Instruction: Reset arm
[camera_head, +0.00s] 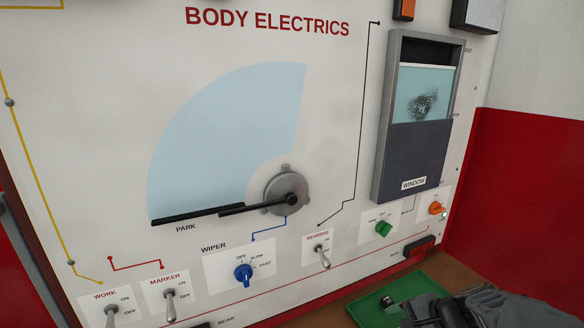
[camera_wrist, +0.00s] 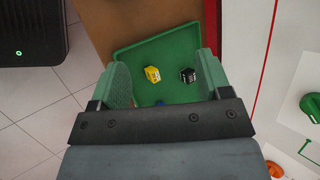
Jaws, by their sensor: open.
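My gripper (camera_wrist: 164,72) is open in the wrist view, its two green fingers apart with nothing held between them. It hangs above a green tray (camera_wrist: 158,48), seen between and beyond the fingers. In the head view my dark arm and gripper show at the bottom right, in front of the green tray (camera_head: 368,309). In the tray lie a yellow block (camera_wrist: 152,74), a black block (camera_wrist: 188,75) and a small blue thing (camera_wrist: 160,103), partly hidden by the gripper body.
The white BODY ELECTRICS panel (camera_head: 330,90) stands behind, with a wiper dial, a blue knob (camera_head: 243,273), a green knob (camera_head: 383,229), an orange knob (camera_head: 436,208) and several toggle switches. A red wall (camera_head: 525,190) is at right. Tiled floor (camera_wrist: 40,115) is open at left.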

